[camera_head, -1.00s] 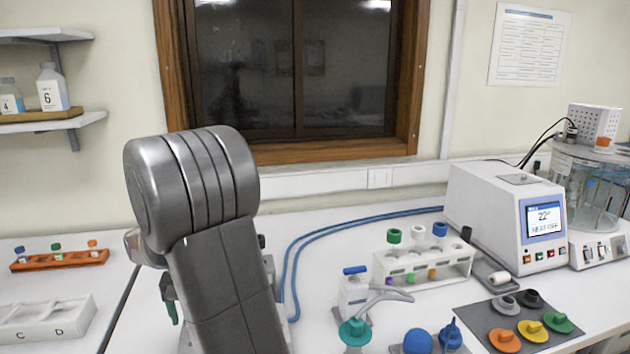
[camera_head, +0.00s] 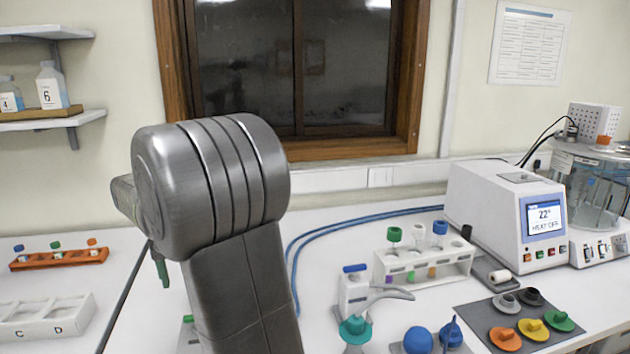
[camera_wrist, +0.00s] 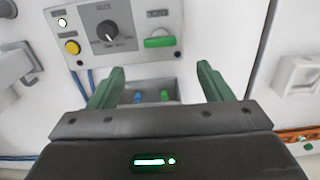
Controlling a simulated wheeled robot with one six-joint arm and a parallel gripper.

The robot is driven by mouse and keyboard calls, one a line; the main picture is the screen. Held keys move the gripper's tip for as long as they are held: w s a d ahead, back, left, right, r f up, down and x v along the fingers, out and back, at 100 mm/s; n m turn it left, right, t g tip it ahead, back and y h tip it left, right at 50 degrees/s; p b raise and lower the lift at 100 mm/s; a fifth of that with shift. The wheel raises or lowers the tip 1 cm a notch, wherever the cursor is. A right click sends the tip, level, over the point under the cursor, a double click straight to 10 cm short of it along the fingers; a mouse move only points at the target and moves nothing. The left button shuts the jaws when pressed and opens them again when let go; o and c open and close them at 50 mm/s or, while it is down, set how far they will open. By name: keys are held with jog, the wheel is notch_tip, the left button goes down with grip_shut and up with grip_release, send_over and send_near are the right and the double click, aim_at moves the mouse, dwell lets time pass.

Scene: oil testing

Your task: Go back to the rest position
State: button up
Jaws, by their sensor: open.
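My gripper (camera_wrist: 161,70) shows in the wrist view with its two green fingers spread wide and nothing held between them. In front of it is a grey control panel (camera_wrist: 125,32) with a dial, a yellow button and a green control. A grey recess below the panel, seen between the fingers, holds a small blue and a small green item. In the head view my grey arm stands in the left middle. One green finger (camera_head: 160,268) shows at its left; the rest of the gripper is hidden behind the arm.
A white tube rack (camera_head: 423,268), a white heater unit (camera_head: 497,212) and a dark mat (camera_head: 478,318) with coloured caps are right of my arm. An orange rack (camera_head: 60,258) and a white tray (camera_head: 45,320) are at left. Blue tubing (camera_head: 292,262) runs close beside the arm.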

notch_tip(320, 180, down, 10)
jog(key=shift+f+p, duration=0.1)
jog(key=shift+p, duration=0.2)
jog(key=shift+n, duration=0.4)
jog(key=n, duration=0.3)
jog(key=n+b, duration=0.1)
jog(key=n, duration=0.8)
jog(key=shift+n+b, duration=0.35)
jog(key=shift+n, duration=0.05)
jog(key=n, duration=0.4)
jog(key=shift+b, duration=0.35)
jog(key=shift+r, duration=0.2)
